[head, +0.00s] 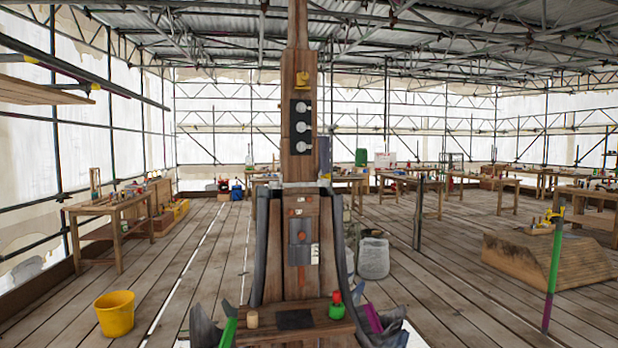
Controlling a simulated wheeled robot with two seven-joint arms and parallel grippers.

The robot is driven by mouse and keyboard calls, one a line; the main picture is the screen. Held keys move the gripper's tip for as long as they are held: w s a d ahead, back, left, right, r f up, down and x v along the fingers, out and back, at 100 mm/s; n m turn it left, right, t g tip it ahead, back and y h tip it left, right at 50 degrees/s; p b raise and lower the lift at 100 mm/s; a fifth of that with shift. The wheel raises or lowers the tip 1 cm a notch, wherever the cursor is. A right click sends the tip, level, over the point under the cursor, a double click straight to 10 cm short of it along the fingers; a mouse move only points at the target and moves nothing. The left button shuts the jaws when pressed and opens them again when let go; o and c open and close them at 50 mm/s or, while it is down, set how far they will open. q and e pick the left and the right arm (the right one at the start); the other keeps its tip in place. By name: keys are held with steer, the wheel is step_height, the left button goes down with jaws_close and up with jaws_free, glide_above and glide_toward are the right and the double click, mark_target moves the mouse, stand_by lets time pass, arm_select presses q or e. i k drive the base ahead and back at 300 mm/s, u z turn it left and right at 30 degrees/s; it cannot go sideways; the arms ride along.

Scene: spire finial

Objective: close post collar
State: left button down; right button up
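A tall wooden post (299,160) stands upright in the middle of the head view. A thin pale grey band (292,186), which looks like the collar, crosses it where the narrower upper part meets the wider lower part. I cannot tell whether this band is open or closed. Above it, a black panel (303,108) carries three pale round-headed fittings. A small yellow piece (303,81) sits higher on the post. Below the band are small orange-red fittings and a grey plate (299,254). Neither of my grippers is clearly visible.
Dark curved braces flank the lower post. A wooden ledge (262,334) at its foot holds a red-and-green object (336,304) and a small tan cylinder (252,319). A yellow bucket (115,313) stands left, a wooden block (540,262) right.

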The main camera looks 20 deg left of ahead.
mark_target(323, 180)
steer(key=u, duration=0.85)
steer(key=i, duration=1)
steer(key=u, duration=0.95)
